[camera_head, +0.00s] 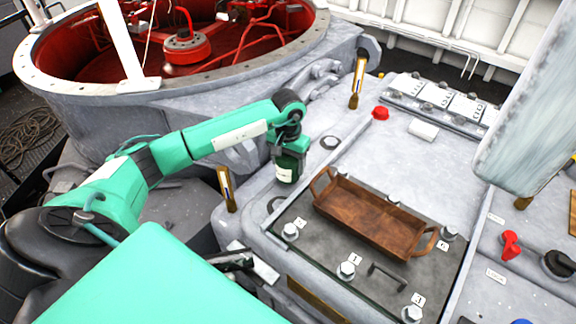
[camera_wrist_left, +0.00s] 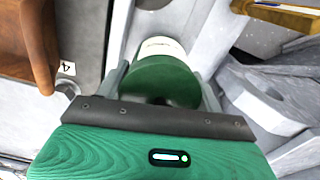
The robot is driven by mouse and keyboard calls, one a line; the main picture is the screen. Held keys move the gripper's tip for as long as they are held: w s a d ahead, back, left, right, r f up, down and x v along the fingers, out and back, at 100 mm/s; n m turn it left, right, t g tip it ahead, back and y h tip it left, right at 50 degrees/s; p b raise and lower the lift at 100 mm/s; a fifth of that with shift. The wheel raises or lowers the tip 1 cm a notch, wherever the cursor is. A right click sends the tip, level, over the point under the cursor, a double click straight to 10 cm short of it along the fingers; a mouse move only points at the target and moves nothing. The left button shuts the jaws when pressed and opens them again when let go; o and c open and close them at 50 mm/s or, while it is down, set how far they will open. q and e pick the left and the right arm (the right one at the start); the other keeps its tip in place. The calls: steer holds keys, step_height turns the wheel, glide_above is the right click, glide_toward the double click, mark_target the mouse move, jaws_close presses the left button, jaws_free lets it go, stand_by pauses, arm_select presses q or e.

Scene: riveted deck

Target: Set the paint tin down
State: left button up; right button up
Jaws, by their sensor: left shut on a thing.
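The paint tin (camera_head: 290,167) is dark green with a pale label. My left gripper (camera_head: 290,146) is shut on it from above, and the tin hangs upright beneath the wrist in the head view. In that view the tin is over the grey metal top, just left of the wooden tray. I cannot tell whether its bottom touches the surface. The left wrist view shows the tin (camera_wrist_left: 168,82) between the two fingers, its label facing away from the palm. My right gripper is in neither view.
The brown wooden tray (camera_head: 350,219) with raised handles looks empty, on a dark plate with numbered bolts. A brass-coloured post (camera_head: 227,190) stands left of the tin, another (camera_head: 357,80) behind it. A red knob (camera_head: 380,113) is further back.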

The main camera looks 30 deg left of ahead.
arm_select(q)
steer(key=shift+f, duration=1.05)
steer(key=o, duration=1.2)
steer(key=shift+f, duration=0.1)
steer(key=shift+o, duration=1.3)
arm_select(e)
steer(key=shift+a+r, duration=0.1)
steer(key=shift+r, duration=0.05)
